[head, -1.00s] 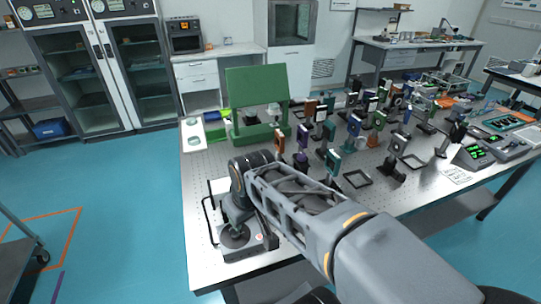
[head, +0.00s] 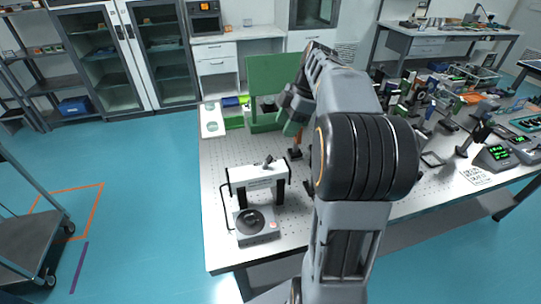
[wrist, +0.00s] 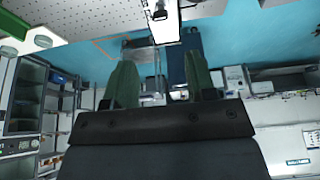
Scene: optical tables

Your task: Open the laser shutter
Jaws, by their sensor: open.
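A white bar-shaped housing (head: 258,173) stands on dark posts at the table's front left, with a small black lever (head: 268,162) on top. It looks like the laser and its shutter, but I cannot tell whether the shutter is open. Just in front is a grey box (head: 257,224) with a round black knob. My gripper (head: 291,128), with green fingers, is behind and above the housing, apart from it. In the wrist view my gripper (wrist: 160,62) is open and empty. A white and black device, probably the same housing (wrist: 161,18), shows at that view's top edge.
A green panel (head: 274,78) stands at the back of the perforated table (head: 222,160). Several optic mounts (head: 410,95) crowd the right side, partly hidden by my arm. Bare tabletop lies left of the housing. A cart (head: 30,240) stands at far left.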

